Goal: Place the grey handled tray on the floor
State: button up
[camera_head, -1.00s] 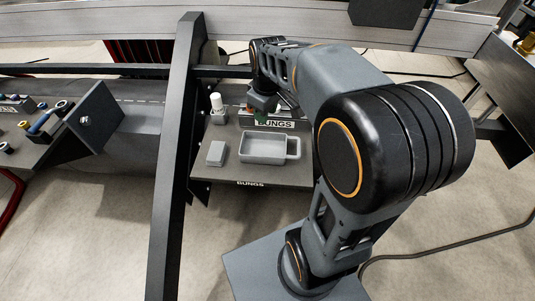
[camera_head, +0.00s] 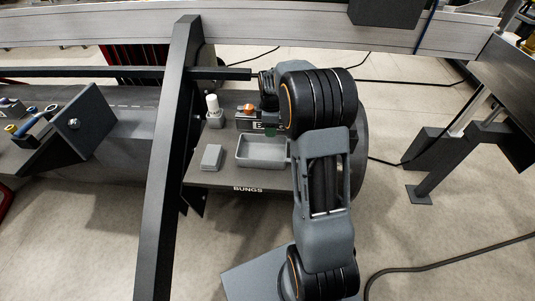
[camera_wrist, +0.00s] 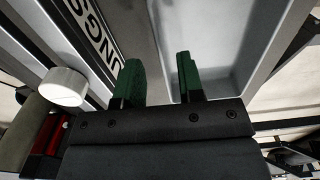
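The grey handled tray (camera_head: 262,152) sits upright on the dark shelf marked BUNGS (camera_head: 225,178). Its handle, on the right side a second ago, is now hidden behind my arm. My gripper (camera_head: 270,129) is at the tray's back edge, mostly covered by my arm. In the wrist view, the green fingertips of my gripper (camera_wrist: 160,78) stand apart. The tray's pale inside (camera_wrist: 215,45) lies behind the right finger, and the left finger is outside it. The tray's wall seems to lie between the fingers; contact cannot be told. The concrete floor (camera_head: 80,240) shows below the shelf.
A grey block (camera_head: 211,156) stands left of the tray. A white-topped bottle (camera_head: 212,106) in a grey holder and an orange-topped item (camera_head: 249,109) stand behind it. A slanted dark post (camera_head: 166,150) rises left of the shelf. Floor at front left is open.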

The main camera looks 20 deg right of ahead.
aim_at(271, 144)
jog(key=shift+f+b, duration=0.55)
jog(key=shift+f, duration=2.3)
jog(key=shift+c, duration=0.5)
grip_shut()
